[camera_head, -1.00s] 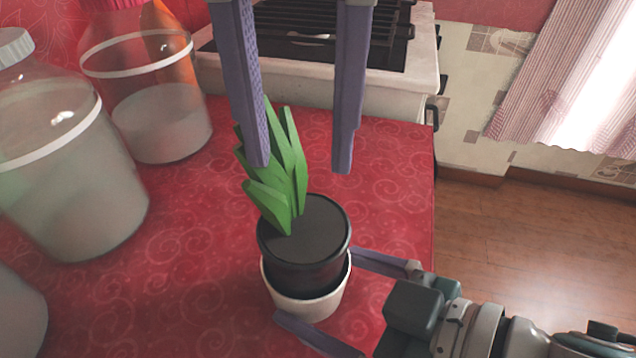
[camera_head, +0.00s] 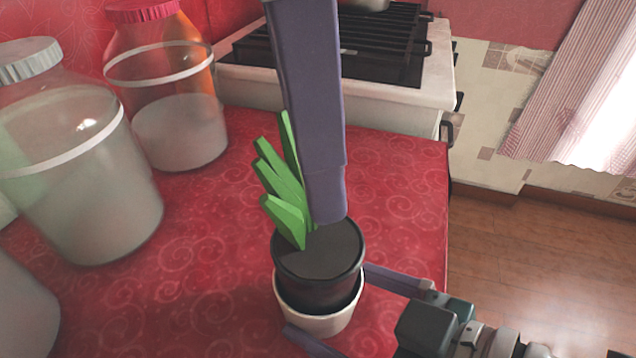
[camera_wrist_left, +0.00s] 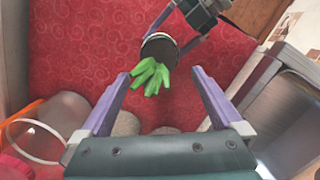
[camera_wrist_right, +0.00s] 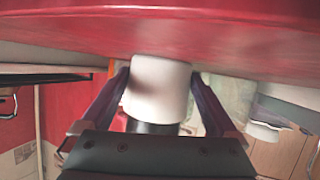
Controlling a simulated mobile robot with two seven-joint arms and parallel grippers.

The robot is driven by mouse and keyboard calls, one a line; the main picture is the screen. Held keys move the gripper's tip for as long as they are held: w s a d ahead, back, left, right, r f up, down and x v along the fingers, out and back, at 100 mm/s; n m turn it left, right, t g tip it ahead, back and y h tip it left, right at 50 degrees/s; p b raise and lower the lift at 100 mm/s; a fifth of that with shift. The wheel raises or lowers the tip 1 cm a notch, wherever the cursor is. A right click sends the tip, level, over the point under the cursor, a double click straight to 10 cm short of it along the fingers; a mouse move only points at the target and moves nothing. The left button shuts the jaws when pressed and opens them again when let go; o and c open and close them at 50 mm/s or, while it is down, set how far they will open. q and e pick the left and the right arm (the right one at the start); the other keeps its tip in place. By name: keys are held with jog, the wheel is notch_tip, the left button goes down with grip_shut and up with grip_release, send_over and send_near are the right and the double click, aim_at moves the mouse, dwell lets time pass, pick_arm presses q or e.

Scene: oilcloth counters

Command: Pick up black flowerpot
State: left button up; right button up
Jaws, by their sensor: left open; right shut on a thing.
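The black flowerpot (camera_head: 318,277), with dark soil and green leaves (camera_head: 285,190), stands upright nested in a white outer pot (camera_head: 318,319) on the red counter. My right gripper (camera_head: 327,300) comes in from the right, shut on the white pot low down. The right wrist view shows the white pot (camera_wrist_right: 160,90) between its fingers. My left gripper (camera_head: 327,212) points down over the soil beside the leaves, one finger hiding the other. It is open and empty; in the left wrist view the leaves (camera_wrist_left: 150,75) show between and beyond its fingers.
The red counter (camera_head: 400,190) is clear to the right of the plant. Large glass jars (camera_head: 85,195) stand at the left, one with a red lid (camera_head: 145,12). A stove (camera_head: 410,95) stands behind, and the counter's right edge drops to a wooden floor.

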pick_arm(q)
jog(key=m, duration=0.1)
send_over(317, 242)
notch_tip(317, 242, down, 6)
notch_tip(317, 242, down, 6)
jog(key=shift+r, duration=0.1)
dwell(0.3)
jog(key=c, duration=1.3)
jog(key=shift+o, duration=0.2)
